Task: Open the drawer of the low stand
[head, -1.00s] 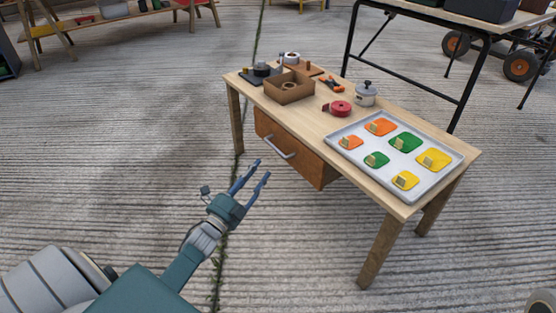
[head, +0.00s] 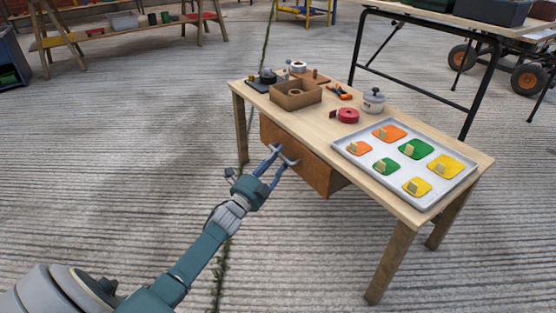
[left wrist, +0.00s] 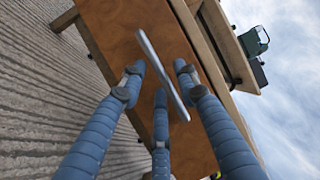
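The low stand (head: 237,110) is a light wooden table with an orange-brown drawer (head: 318,173) under its top. The drawer looks shut, its front under the tabletop edge. Its grey bar handle shows in the left wrist view (left wrist: 157,67), running diagonally across the drawer front. My left gripper (head: 279,157) is at the handle, fingers apart. In the left wrist view its blue fingers (left wrist: 160,78) lie on both sides of the bar, open; whether they touch it I cannot tell. My right gripper is not in view.
A black-framed table (head: 465,100) stands behind. The ground in front of the drawer is clear.

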